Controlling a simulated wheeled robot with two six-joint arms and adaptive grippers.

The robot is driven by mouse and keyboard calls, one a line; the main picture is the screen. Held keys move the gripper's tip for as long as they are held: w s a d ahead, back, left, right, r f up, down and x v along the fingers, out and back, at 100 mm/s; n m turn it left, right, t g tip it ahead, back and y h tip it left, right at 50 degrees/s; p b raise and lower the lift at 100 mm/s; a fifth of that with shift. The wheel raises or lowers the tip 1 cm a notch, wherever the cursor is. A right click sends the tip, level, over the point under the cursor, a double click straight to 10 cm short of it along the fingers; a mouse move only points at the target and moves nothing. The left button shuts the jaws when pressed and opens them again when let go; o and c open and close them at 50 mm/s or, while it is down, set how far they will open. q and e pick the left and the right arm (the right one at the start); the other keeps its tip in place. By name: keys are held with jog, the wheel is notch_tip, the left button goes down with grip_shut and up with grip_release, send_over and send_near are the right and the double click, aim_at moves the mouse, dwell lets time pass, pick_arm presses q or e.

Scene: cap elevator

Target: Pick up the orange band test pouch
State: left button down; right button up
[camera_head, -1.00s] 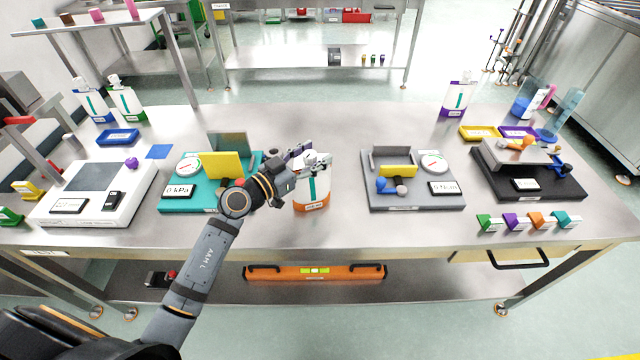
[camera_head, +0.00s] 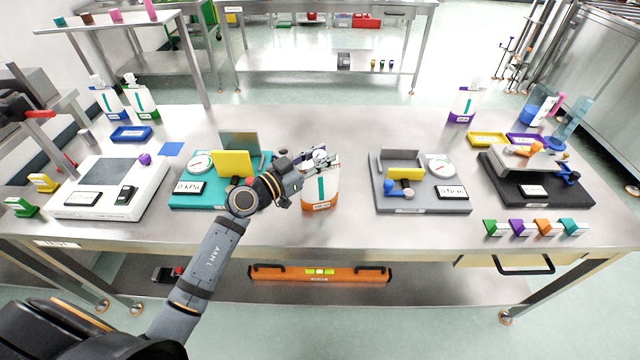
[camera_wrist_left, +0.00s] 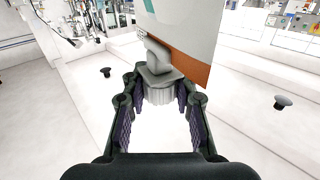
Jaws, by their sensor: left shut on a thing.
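The orange band test pouch (camera_head: 322,192) is white with a teal stripe and an orange band near its base. It stands upright on the steel table, between the teal station and the grey station. My left gripper (camera_head: 318,160) is at its top, shut on its spout. In the left wrist view the pouch (camera_wrist_left: 190,38) shows at the top, and its pale ribbed cap (camera_wrist_left: 159,88) lies between the fingers of my left gripper (camera_wrist_left: 157,115). The fingers partly hide the spout in the head view. My right gripper is not in view.
A teal gauge station (camera_head: 190,200) with a yellow plate is left of the pouch. A grey gauge station (camera_head: 425,205) is to its right. A white device (camera_head: 105,205), blue tray (camera_head: 132,133) and purple-band pouch (camera_head: 464,106) stand farther off. The table front before the pouch is clear.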

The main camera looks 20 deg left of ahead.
pick_arm(q)
jog(key=shift+r, duration=0.1)
jog(key=r+p, duration=0.2)
jog(key=r, duration=0.1)
jog(key=r+p, duration=0.1)
jog(key=shift+s+r, duration=0.25)
jog(key=shift+s, duration=0.1)
jog(key=s+d+r+p, duration=0.3)
jog(key=s+r+p, duration=0.3)
jog(key=s, duration=0.7)
notch_tip(320, 180, up, 2)
jog(key=shift+d+r+p, duration=0.2)
jog(key=shift+d+p, duration=0.2)
